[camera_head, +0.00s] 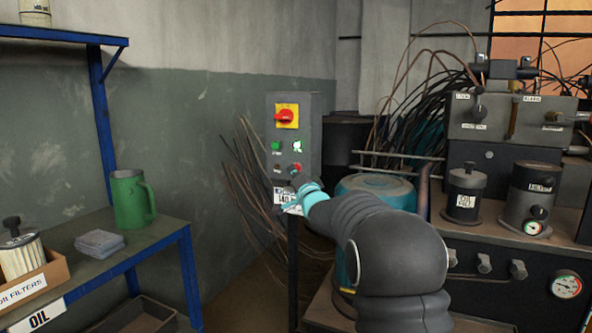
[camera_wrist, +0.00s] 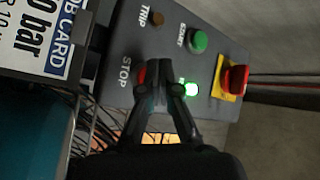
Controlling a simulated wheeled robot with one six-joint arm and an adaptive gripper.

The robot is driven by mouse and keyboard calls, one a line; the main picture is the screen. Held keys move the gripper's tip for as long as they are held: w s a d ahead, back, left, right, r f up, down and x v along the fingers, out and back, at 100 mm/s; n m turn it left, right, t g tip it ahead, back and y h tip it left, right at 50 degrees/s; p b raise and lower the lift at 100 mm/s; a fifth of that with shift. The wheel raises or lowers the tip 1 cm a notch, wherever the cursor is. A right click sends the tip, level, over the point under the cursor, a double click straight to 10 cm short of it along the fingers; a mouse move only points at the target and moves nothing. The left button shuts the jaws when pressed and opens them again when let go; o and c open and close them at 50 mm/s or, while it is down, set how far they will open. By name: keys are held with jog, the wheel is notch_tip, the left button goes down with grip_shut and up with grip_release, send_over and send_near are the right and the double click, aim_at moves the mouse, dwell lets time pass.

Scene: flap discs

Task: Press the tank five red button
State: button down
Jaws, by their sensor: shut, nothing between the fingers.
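A grey control box (camera_head: 309,115) stands on a post near the wall. Its red STOP button (camera_head: 296,168) is at the lower right of the box face, and no "tank five" label is legible. In the wrist view the red button (camera_wrist: 141,76) shows partly, with the rest hidden behind the fingers. My gripper (camera_wrist: 157,72) is shut and empty, its tips over the right part of the button in that view. I cannot tell whether they touch it. In the head view my gripper (camera_head: 300,182) is small and dark, just below the button.
The box also carries a green START button (camera_wrist: 197,40), a lit green lamp (camera_wrist: 190,89), a brown TRIP lamp (camera_wrist: 152,18) and a red rotary switch (camera_head: 286,115) on a yellow plate. A white card (camera_wrist: 50,35) hangs below. A teal drum (camera_head: 375,186) stands right of the post.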

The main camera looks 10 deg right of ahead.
jog(key=shift+w+d, duration=0.3)
jog(key=shift+w, duration=0.05)
dwell(0.7)
dwell(0.4)
jog(key=shift+s+a+b, duration=0.4)
jog(key=shift+s+a, duration=0.1)
jog(key=shift+s, duration=0.2)
jog(key=shift+s+a+b, duration=0.75)
jog(key=shift+s+b, duration=0.15)
jog(key=shift+s, duration=0.15)
jog(key=shift+s+a+b, duration=0.75)
jog(key=shift+s+b, duration=0.1)
jog(key=shift+s, duration=0.15)
